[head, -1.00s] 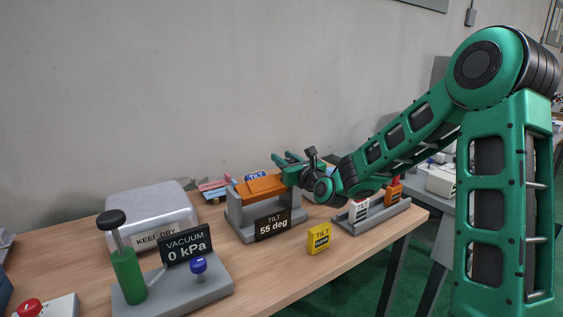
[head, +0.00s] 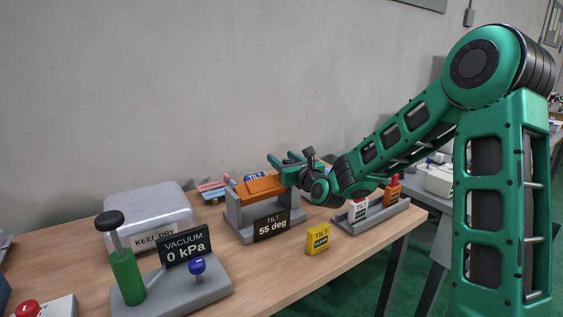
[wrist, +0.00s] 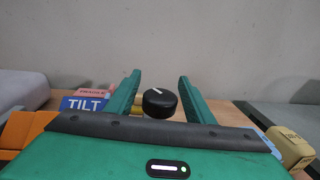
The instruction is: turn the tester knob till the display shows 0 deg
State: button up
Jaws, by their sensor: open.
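The tilt tester (head: 233,218) stands on the table, a grey frame with an orange tilting plate (head: 258,188). Its display (head: 271,225) reads "TILT 55 deg". In the wrist view a round black knob (wrist: 159,102) with a white pointer line lies between my gripper's green fingers (wrist: 157,92), with a gap on both sides. The pointer slants up and to the left. My gripper (head: 281,163) is open and sits at the right end of the tester in the head view, where the knob is hidden.
A vacuum station (head: 190,295) reading 0 kPa and a silver KEEP DRY case (head: 150,208) stand at left. A yellow TILT block (head: 318,238) lies in front. Pink and blue pieces lie behind the tester.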

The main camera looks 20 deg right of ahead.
jog(key=s+d, duration=0.2)
jog(key=s, duration=0.8)
jog(key=shift+s, duration=0.25)
jog(key=shift+s, duration=0.1)
